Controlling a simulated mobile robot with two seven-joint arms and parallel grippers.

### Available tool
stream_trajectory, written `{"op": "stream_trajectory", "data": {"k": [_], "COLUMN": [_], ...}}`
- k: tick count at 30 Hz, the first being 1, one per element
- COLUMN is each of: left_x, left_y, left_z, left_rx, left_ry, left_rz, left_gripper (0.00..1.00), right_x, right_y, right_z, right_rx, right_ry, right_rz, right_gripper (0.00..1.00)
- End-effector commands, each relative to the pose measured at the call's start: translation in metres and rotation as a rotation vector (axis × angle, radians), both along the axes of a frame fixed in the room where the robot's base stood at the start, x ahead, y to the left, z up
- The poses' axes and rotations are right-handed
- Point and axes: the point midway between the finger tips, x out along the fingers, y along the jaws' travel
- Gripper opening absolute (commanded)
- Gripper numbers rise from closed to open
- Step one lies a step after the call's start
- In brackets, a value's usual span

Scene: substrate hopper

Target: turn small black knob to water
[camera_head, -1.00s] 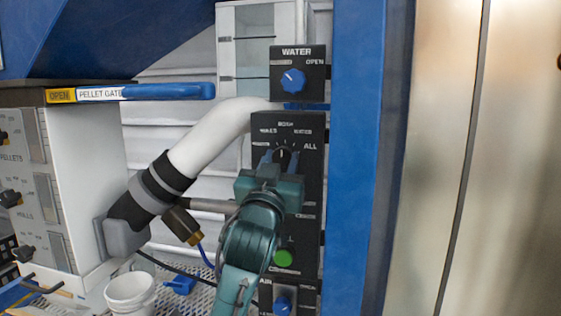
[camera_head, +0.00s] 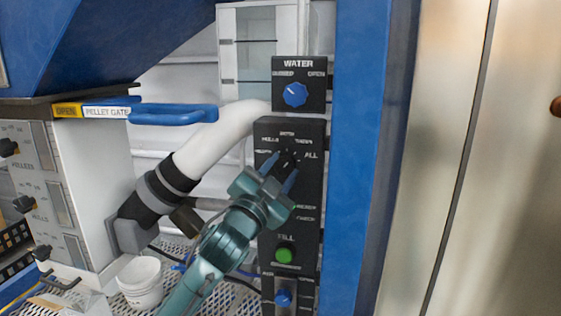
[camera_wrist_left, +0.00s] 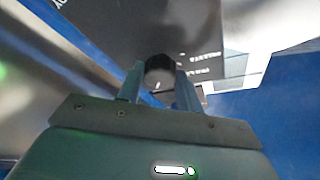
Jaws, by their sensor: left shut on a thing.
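The small black knob (camera_head: 289,159) is on the dark selector panel (camera_head: 307,183), inside a ring of labels such as HULLS and ALL. Its pointer is too small to read clearly. My left gripper (camera_head: 281,170) is shut on the knob, with one blue-grey finger on each side, tilted toward the upper right. In the left wrist view the round dark knob (camera_wrist_left: 160,70) sits between the two fingertips (camera_wrist_left: 160,82). The WATER label beside the dial is small and blurred. My right gripper is not in view.
Above is a WATER panel with a blue knob (camera_head: 295,94). Below the selector are a green button (camera_head: 284,255) and a small blue knob (camera_head: 283,297). A blue post (camera_head: 357,160) stands close on the right. A white hose (camera_head: 215,140) and white bucket (camera_head: 140,280) are left.

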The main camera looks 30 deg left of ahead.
Motion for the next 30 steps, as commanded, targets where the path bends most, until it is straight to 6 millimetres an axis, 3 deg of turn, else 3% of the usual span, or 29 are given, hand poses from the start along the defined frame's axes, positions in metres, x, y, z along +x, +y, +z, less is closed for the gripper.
{"op": "stream_trajectory", "data": {"k": [18,19,26,30], "left_x": [-0.0001,-0.0001,-0.0001,-0.0001], "left_y": [0.0,0.0,0.0001,0.0002], "left_z": [0.0004,0.0004,0.0003,0.0003], "left_rx": [0.047,0.047,0.046,0.046], "left_ry": [0.01,0.01,0.011,0.011], "left_rz": [-0.001,-0.001,-0.001,-0.001], "left_gripper": [0.13,0.37,0.56,0.57], "right_x": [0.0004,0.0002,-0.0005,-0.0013], "right_y": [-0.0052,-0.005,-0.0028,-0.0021], "right_z": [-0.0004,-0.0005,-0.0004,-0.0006], "right_rx": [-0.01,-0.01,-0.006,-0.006], "right_ry": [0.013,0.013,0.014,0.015], "right_rz": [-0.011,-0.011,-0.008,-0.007], "right_gripper": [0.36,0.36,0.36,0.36]}}
